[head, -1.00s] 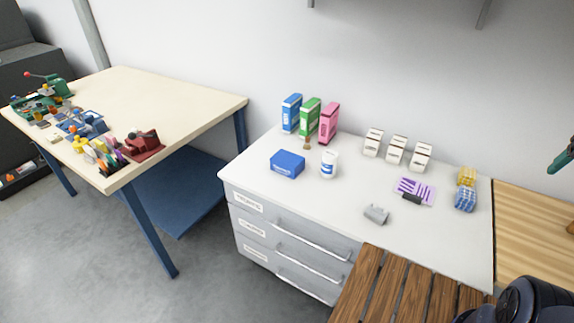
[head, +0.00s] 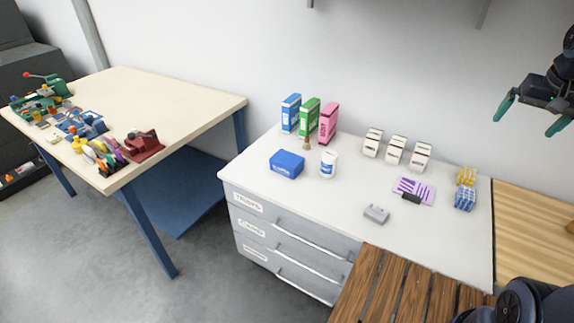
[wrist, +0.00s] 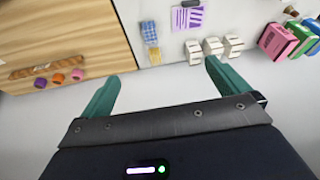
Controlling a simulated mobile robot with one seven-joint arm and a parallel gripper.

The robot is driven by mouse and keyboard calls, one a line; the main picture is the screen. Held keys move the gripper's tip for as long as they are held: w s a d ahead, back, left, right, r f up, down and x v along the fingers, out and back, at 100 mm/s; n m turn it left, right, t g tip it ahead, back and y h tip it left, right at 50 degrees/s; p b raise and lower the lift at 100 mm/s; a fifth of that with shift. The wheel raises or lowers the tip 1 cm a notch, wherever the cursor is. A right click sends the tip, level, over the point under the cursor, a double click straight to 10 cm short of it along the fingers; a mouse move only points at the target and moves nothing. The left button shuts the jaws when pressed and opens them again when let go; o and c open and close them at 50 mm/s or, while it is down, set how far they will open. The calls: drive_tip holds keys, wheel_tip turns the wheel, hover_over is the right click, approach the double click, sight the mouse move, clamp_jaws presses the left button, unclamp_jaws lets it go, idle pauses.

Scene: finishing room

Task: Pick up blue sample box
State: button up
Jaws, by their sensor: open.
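A blue box (head: 287,164) with white lettering on its front lies on the white drawer cabinet's top (head: 330,205), near its left front. A narrow blue carton (head: 291,113) stands upright behind it against the wall side. My gripper (head: 531,115) is at the upper right of the head view, raised and well away from the blue box. Its two teal fingers are spread with nothing between them. In the wrist view my gripper (wrist: 162,72) shows open and empty. The lettered blue box is not visible in the wrist view.
A white tub (head: 328,164) stands just right of the blue box. Green (head: 309,120) and pink (head: 328,124) cartons stand behind. Bare top surrounds the box's front.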

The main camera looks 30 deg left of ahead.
drive_tip(key=w+a+f+n+g, duration=0.1)
drive_tip(key=w+a+f, duration=0.3)
drive_tip(key=a, duration=0.7)
drive_tip(key=w+a+f+n+g+y, duration=0.15)
drive_tip(key=w+a, duration=0.35)
drive_tip(key=a, duration=0.6)
drive_tip(key=w+a+f+n, duration=0.1)
drive_tip(key=w+a+f, duration=0.3)
drive_tip(key=a, duration=0.8)
drive_tip(key=n+g+h, duration=0.1)
drive_tip(key=n+h, duration=0.2)
drive_tip(key=n, duration=1)
hover_over(287, 158)
drive_tip(key=shift+y, duration=0.25)
drive_tip(key=f, duration=2.1)
drive_tip(key=shift+w, duration=0.4)
drive_tip(key=shift+s+a+f, duration=0.2)
drive_tip(key=shift+a+f, duration=0.05)
drive_tip(key=shift+f, duration=0.25)
wheel_tip(287, 158, down, 5)
drive_tip(key=shift+s+d+f, duration=0.1)
drive_tip(key=shift+d+f, duration=0.05)
drive_tip(key=shift+f, duration=1.2)
drive_tip(key=shift+s+d+f, duration=0.1)
drive_tip(key=shift+f, duration=1.25)
drive_tip(key=c, duration=1)
drive_tip(key=shift+c, duration=0.2)
